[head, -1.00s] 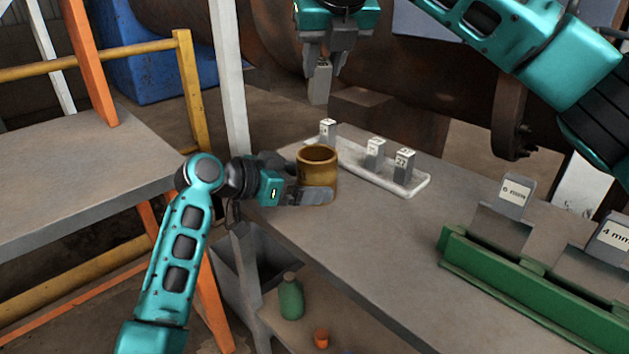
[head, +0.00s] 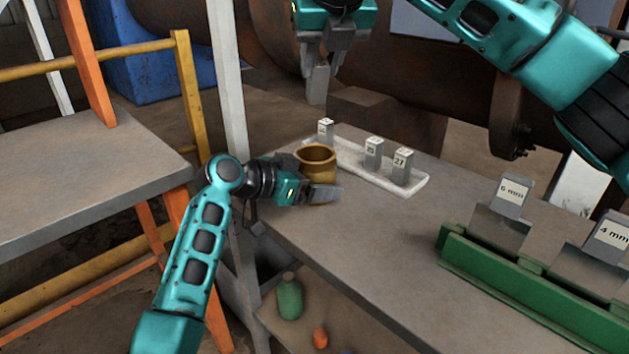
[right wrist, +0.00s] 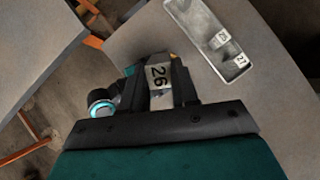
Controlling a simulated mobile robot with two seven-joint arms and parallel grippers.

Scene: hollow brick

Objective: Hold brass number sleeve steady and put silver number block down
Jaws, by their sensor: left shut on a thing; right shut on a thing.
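The brass number sleeve (head: 318,172) is a round, open-topped ring standing upright near the table's back-left corner. My left gripper (head: 322,195) is shut on the brass sleeve, low on its side. The silver number block (head: 317,85) hangs upright from my right gripper (head: 316,66), above and behind the sleeve in the head view. My right gripper is shut on it. In the right wrist view the block (right wrist: 158,76) shows the number 26 on its top and hides most of what is below it.
A pale tray (head: 422,184) behind the sleeve holds silver blocks, two of them marked 25 (head: 373,153) and 27 (head: 402,165). A green rack (head: 480,262) with labelled blocks stands at the right. The middle of the table (head: 370,245) is clear.

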